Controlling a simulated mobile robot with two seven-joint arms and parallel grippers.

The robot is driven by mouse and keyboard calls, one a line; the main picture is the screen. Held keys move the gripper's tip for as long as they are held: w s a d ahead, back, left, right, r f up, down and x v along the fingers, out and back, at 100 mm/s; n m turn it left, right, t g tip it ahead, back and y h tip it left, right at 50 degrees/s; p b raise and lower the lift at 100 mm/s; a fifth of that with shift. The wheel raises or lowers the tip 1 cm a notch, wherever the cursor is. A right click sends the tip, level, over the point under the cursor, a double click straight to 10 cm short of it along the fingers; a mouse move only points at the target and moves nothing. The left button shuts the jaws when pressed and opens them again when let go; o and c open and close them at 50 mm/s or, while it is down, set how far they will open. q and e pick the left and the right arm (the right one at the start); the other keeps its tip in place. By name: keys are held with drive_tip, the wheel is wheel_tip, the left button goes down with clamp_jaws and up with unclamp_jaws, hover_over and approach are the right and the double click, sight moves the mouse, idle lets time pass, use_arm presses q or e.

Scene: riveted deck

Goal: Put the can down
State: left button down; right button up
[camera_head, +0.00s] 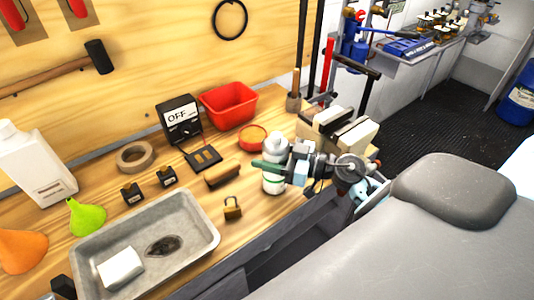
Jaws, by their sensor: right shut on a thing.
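The can (273,184) is white with a rounded top and a green band low down. It is upright at the front right part of the wooden bench (106,222). My right gripper (275,166) reaches in from the right and is shut on the can around its middle. A dark green finger crosses the can's front and hides part of it. I cannot tell whether the can's base touches the bench top. My left gripper is not in view.
A brass padlock (233,208), a brush (222,175) and a round red dish (252,138) are left of the can. A metal tray (205,236) is at front left. A vise (345,133) stands close behind my right gripper. Bare wood lies between padlock and can.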

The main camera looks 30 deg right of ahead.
drive_tip(key=shift+w, duration=0.1)
drive_tip(key=o, duration=1.2)
drive_tip(key=shift+f, duration=0.15)
drive_tip(key=shift+r, duration=0.25)
drive_tip(key=v, duration=0.7)
drive_tip(key=shift+s+d+b, duration=0.2)
drive_tip(key=shift+s+b, duration=0.1)
drive_tip(key=shift+b, duration=0.1)
